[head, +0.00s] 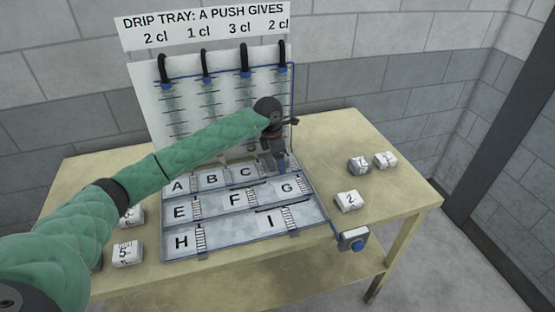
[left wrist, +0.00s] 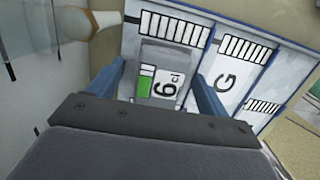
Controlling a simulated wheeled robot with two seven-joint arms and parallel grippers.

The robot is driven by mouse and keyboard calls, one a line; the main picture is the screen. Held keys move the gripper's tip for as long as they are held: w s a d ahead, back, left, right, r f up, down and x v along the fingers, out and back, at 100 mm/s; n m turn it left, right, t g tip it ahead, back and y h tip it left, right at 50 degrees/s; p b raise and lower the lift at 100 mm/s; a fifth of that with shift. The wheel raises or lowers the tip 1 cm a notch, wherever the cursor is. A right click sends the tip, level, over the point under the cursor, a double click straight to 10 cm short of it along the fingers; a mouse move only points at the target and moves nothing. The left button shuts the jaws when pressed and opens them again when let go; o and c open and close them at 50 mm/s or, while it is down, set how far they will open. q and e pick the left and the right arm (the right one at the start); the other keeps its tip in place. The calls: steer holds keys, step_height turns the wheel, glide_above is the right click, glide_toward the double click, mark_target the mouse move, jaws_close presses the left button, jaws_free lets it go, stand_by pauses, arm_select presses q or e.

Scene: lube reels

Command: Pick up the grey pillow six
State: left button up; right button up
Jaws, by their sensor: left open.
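The grey pillow six (left wrist: 160,78) shows in the left wrist view, with a white "6 cl" label and a green bar. It lies in a compartment of the lettered tray, beside the one marked G (left wrist: 226,82). My left gripper (left wrist: 158,88) is open, with one blue finger on each side of the pillow. I cannot tell whether the fingers touch it. In the head view my left gripper (head: 279,168) points down over the tray's back right, right of C, and hides the pillow there. My right gripper is not in view.
The lettered tray (head: 232,228) has raised blue dividers and a tall back panel with hoses (head: 205,65). Right of it lie a white pillow two (head: 347,201), a grey pillow (head: 359,165) and another white pillow (head: 385,160). A pillow five (head: 128,254) lies left. A blue-button box (head: 353,240) is at the front.

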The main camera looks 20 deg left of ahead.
arm_select(q)
steer(key=c, duration=1.1)
steer(key=shift+c, duration=0.2)
